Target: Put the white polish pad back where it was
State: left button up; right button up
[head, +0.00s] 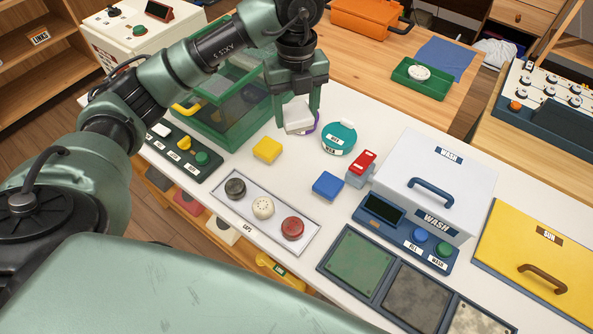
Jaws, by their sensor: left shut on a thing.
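My left gripper (296,113) hangs over the back middle of the white table and points down. It is shut on the white polish pad (298,119), a small white block between its fingers. I cannot tell whether the pad touches the table. A yellow pad (267,149) lies on the table just in front and to the left. A blue pad (328,186) lies farther front and to the right. My right gripper is not in view.
A purple round thing (314,123) is partly hidden behind the white pad. A teal round tin (339,138) stands to the right. A green glass-sided box (228,117) is close left. A caps tray (263,209) lies in front; a white wash box (436,176) stands right.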

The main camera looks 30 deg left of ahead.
pick_arm(q)
jog(key=shift+w+r+n, duration=0.25)
jog(key=shift+r+n, duration=0.25)
jog(key=shift+n, duration=0.8)
notch_tip(320, 180, down, 5)
send_over(297, 171)
notch_tip(297, 171, down, 10)
jog(key=shift+f+p, duration=0.1)
jog(key=shift+p, duration=0.25)
notch_tip(297, 171, down, 4)
jog(key=shift+p, duration=0.35)
jog(key=shift+f, duration=0.25)
